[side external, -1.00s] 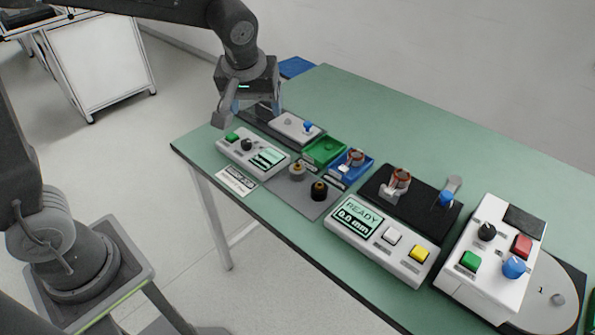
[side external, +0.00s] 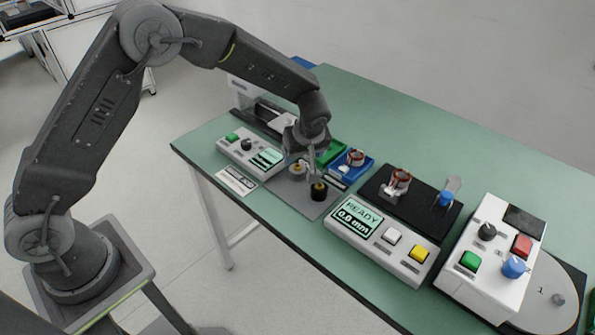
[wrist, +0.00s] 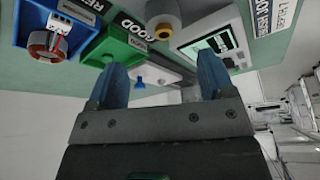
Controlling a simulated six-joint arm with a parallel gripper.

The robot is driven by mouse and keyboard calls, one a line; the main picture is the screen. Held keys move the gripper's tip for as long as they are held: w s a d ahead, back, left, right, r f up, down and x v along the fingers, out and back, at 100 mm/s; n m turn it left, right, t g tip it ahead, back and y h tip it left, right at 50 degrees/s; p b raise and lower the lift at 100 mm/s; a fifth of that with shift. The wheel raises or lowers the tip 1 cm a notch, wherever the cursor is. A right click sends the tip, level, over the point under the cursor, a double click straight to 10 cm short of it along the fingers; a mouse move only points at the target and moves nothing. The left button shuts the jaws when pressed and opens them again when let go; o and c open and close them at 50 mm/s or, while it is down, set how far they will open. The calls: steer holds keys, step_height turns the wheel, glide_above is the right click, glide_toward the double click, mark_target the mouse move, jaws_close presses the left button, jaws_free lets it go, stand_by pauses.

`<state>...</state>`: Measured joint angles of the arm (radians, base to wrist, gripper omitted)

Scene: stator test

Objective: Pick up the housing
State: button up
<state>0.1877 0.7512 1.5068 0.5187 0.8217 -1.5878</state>
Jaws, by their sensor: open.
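Two small round parts stand upright on a grey plate (side external: 287,198): a grey one with a yellowish top (side external: 297,169) and a black one with a yellowish top (side external: 319,192). I cannot tell which is the housing. My gripper (side external: 311,168) hangs just above and behind the plate, near both parts, partly hiding the grey one. In the wrist view my gripper (wrist: 163,72) has its two blue fingers apart and nothing between them. A grey part with a yellow ring (wrist: 163,18) shows beyond the fingertips at the top.
A green tray (side external: 331,152) and a blue tray (side external: 340,171) holding a copper-wound stator (side external: 355,157) stand close behind. A control box with a screen (side external: 235,152) is to the left. A READY tester (side external: 380,255) and a white button box (side external: 485,290) are to the right.

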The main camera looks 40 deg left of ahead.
mark_target(298, 165)
steer(key=shift+s+x, duration=0.15)
steer(key=shift+x, duration=1.6)
steer(key=shift+s+x, duration=0.15)
steer(key=shift+x, duration=1.55)
steer(key=shift+c, duration=0.2)
steer(key=c, duration=1)
steer(key=shift+o, duration=0.2)
steer(key=shift+r, duration=0.1)
